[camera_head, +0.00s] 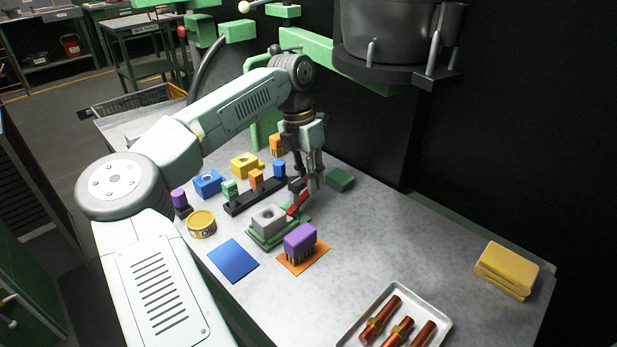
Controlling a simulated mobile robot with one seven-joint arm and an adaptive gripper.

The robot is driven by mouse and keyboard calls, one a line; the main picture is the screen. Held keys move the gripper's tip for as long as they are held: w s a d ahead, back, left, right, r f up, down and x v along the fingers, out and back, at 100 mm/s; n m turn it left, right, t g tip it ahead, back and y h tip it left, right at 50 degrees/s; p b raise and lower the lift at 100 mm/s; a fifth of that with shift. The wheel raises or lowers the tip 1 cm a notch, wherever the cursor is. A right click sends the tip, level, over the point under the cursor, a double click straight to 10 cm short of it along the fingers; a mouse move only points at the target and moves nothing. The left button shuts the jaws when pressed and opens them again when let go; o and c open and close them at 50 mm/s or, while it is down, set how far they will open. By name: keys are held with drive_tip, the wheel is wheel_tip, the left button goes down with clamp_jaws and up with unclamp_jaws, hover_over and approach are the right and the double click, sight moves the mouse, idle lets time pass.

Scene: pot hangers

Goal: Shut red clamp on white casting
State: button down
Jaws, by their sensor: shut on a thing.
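The white casting (268,221), a pale block with a round hole in its top, sits on a green fixture base (262,240) on the table. The red clamp (297,205) is at the right side of the casting, slanting up from the fixture toward my gripper. My gripper (311,188) points down just behind and to the right of the casting, with its fingers shut at the upper end of the red clamp. The exact contact is small and partly hidden by the fingers.
A purple-topped brush (300,239) on an orange mat stands in front of the fixture. Behind are a black rack (254,197) with colored blocks and a dark green block (341,180). A yellow tin (202,224), blue mat (233,260) and metal tray (351,338) lie around. The table's right middle is clear.

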drive_tip(key=m, duration=0.1)
drive_tip(key=s+d+m, duration=0.1)
drive_tip(key=m, duration=0.1)
drive_tip(key=shift+p, duration=0.35)
drive_tip(key=c, duration=1.4)
unclamp_jaws()
drive_tip(key=shift+d, duration=0.1)
drive_tip(key=r, duration=0.5)
drive_tip(key=w+r, duration=0.1)
drive_tip(key=r, duration=0.1)
drive_tip(key=shift+w+a+r, duration=0.1)
drive_tip(key=shift+a+r, duration=0.1)
drive_tip(key=shift+a, duration=0.2)
